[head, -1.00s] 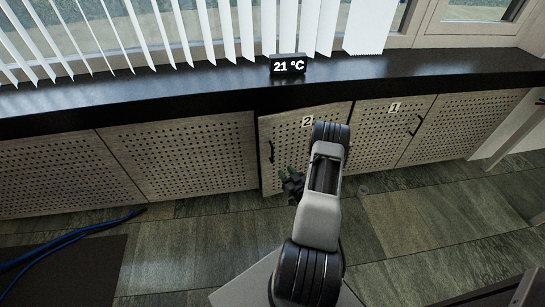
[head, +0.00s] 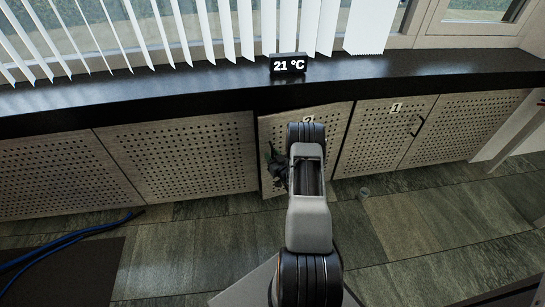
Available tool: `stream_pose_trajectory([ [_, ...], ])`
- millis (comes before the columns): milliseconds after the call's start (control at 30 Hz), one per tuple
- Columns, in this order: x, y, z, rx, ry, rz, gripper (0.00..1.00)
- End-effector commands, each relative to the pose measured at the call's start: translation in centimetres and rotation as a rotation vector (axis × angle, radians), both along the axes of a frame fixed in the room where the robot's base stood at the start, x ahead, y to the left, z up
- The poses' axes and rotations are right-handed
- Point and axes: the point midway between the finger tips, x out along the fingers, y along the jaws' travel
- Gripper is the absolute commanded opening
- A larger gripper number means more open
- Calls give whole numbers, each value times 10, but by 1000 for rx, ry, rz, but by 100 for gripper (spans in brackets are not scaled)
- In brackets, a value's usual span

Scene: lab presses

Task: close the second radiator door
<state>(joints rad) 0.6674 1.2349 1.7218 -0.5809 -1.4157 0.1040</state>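The second radiator door (head: 325,120) is a perforated light wood panel marked 2, below the dark sill. It stands slightly proud of the panel on its left, with a dark gap along its left edge.
Door 1 (head: 387,125) with a dark handle is flush on the right. A temperature display (head: 288,64) reading 21 °C stands on the black sill (head: 180,90). Blue cables (head: 70,240) lie on the floor at left.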

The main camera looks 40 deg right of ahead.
Motion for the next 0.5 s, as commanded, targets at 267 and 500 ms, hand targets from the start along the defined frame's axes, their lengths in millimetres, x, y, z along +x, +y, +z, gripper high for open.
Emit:
stream_pose_trajectory([
  [267,0,0,0,0,0,0,24],
  [500,0,0,0,0,0,1,1],
])
